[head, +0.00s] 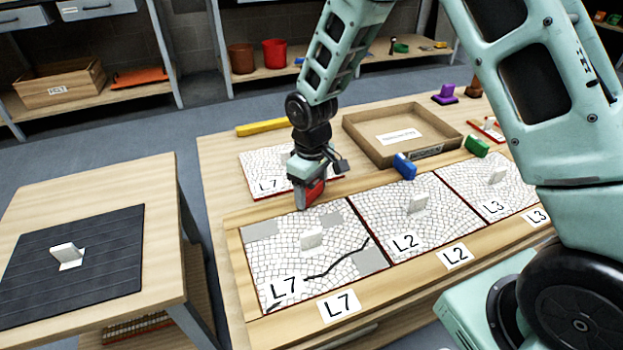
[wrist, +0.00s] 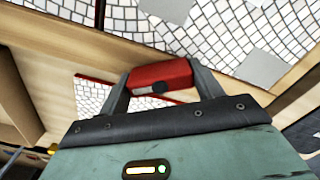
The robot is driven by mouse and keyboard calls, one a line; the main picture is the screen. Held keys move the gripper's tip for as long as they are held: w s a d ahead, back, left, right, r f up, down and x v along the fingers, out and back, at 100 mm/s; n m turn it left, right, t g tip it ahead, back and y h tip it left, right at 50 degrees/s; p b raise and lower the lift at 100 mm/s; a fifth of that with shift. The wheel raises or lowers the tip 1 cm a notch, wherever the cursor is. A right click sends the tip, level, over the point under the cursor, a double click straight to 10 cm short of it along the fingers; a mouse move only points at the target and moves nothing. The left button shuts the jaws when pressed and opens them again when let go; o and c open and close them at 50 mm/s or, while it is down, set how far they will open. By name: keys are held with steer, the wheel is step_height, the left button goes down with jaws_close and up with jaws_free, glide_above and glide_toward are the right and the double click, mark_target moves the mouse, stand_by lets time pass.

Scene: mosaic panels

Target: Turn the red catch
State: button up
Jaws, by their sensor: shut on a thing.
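The red catch (head: 315,192) is on the wooden frame's back rail, at the far edge of the cracked L7 panel (head: 290,262). My gripper (head: 307,188) points down at the rail and is shut on the catch. In the wrist view the red catch (wrist: 160,72) sits between the two fingers of my gripper (wrist: 161,82), with a dark round part on its near face. The fingers hide part of the catch in the head view. The blue catch (head: 405,166) and the green catch (head: 477,147) are on the same rail, to the right.
Panels L2 (head: 385,222) and L3 (head: 475,178) lie right of the cracked panel. Another L7 panel (head: 258,162) lies behind the rail, close to my gripper. A wooden tray (head: 365,146) and a yellow bar (head: 262,128) are farther back. A side table (head: 160,185) stands left.

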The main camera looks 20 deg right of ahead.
mark_target(311, 187)
steer(key=m+p, duration=0.3)
steer(key=m, duration=0.1)
steer(key=shift+r, duration=0.2)
steer(key=shift+f+m+p, duration=0.1)
steer(key=shift+m+p, duration=0.7)
steer(key=shift+m, duration=0.4)
steer(key=shift+w, duration=0.1)
steer(key=o, duration=1)
steer(key=shift+f, duration=0.1)
step_height(311, 187, up, 18)
steer(key=p, duration=0.3)
steer(key=shift+f+p, duration=0.25)
steer(key=shift+p, duration=0.15)
